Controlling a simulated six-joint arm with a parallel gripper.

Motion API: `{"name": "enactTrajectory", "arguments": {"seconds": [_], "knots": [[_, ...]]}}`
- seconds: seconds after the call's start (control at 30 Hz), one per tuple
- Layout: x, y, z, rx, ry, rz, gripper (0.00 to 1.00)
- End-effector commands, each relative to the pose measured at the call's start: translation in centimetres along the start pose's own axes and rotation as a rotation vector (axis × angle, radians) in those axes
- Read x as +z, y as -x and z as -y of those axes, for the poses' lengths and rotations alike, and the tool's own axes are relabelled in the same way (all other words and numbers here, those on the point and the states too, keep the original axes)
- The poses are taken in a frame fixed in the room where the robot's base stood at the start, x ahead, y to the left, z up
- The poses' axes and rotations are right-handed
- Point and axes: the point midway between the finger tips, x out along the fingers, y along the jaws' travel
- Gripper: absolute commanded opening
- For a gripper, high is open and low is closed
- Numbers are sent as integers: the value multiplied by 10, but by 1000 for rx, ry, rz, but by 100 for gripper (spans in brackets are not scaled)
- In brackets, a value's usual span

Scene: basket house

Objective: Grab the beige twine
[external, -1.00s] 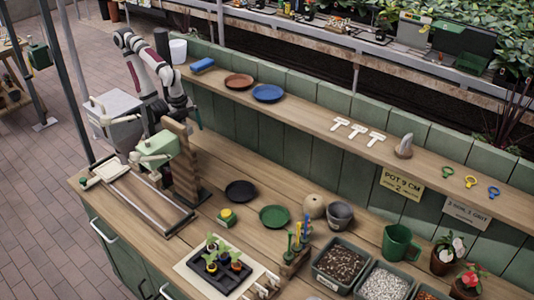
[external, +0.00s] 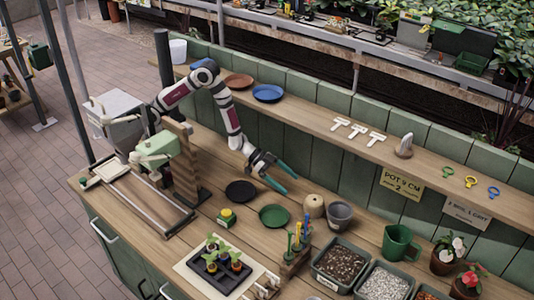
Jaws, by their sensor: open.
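The beige twine (external: 314,206) is a round ball standing on the bench, just left of a grey pot. My gripper (external: 291,184) is above the bench, up and to the left of the twine. Its two dark green fingers are spread apart, with nothing between them. The fingers point down and to the right toward the twine and appear apart from it. The twine is in plain view.
A grey pot (external: 340,215) stands close on the twine's right. A green saucer (external: 274,217) and a dark saucer (external: 241,191) lie to its left. A rack of tools (external: 298,245) stands in front. A shelf (external: 310,112) runs behind.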

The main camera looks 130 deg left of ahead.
Motion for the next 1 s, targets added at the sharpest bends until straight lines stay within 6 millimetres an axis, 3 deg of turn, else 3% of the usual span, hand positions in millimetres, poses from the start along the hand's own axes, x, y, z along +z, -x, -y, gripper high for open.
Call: {"name": "enactTrajectory", "arguments": {"seconds": [0.2, 0.43, 0.63, 0.9, 1.0], "knots": [[1, -59, -1, 1, -1, 1, 100], [2, -88, -2, 1, -1, 3, 100], [5, -126, -3, 0, 0, 2, 100], [4, -135, -3, 0, -1, 3, 100], [4, -135, -3, 0, -1, 3, 86]]}}
